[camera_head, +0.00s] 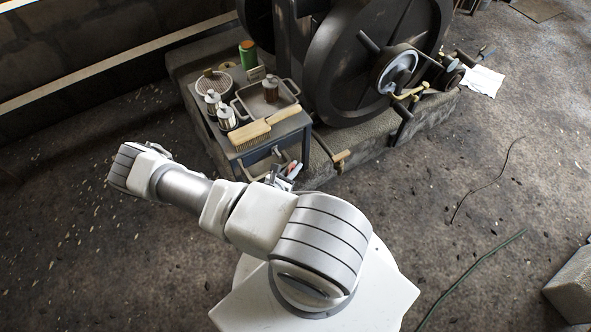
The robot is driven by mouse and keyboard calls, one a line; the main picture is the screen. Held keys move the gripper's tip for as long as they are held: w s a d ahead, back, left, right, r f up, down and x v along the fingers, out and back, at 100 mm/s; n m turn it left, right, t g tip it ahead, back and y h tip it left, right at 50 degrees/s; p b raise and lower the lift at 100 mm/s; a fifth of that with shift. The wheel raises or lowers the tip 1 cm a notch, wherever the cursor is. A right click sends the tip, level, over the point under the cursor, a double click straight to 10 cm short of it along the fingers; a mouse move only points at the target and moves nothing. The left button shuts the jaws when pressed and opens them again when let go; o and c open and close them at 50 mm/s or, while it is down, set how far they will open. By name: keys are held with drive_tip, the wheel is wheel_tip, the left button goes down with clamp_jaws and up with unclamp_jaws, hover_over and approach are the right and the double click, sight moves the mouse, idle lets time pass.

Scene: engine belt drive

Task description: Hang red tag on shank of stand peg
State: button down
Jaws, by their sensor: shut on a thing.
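My gripper (284,177) shows only in part, as small grey and white pieces just beyond my white arm, beside the front of the cart. A small red patch (297,166) at its tip looks like the red tag, held in the shut jaws. Its shape and loop are too small to make out. The stand peg cannot be told for sure. A short bar with a tan end (341,157) sticks out low at the engine's base, to the right of my gripper and apart from it. My arm hides what lies below the gripper.
A cart (240,146) holds a brush (250,135), a tray, metal cans and a green can (248,54). The engine's big dark flywheel (342,75) stands behind on a stone base. A white cloth (482,81) lies at right. The floor at right is mostly open, with thin cables.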

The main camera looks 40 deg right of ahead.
drive_tip(key=w+d+f+b, duration=0.1)
drive_tip(key=w+b, duration=0.4)
drive_tip(key=w, duration=0.4)
drive_tip(key=shift+d, duration=0.35)
idle(0.3)
idle(0.6)
drive_tip(key=c, duration=0.9)
unclamp_jaws()
drive_tip(key=shift+o, duration=0.2)
drive_tip(key=s+a+r+p, duration=0.2)
drive_tip(key=s+a+r, duration=0.1)
drive_tip(key=a, duration=0.4)
drive_tip(key=s+a+r+g+p, duration=0.1)
drive_tip(key=s+a+r+p, duration=0.1)
drive_tip(key=s+a, duration=0.3)
drive_tip(key=shift+w+p+v, duration=0.3)
drive_tip(key=shift+p+v, duration=0.1)
drive_tip(key=shift+v, duration=1.05)
drive_tip(key=shift+s+r, duration=0.1)
drive_tip(key=shift+r, duration=0.1)
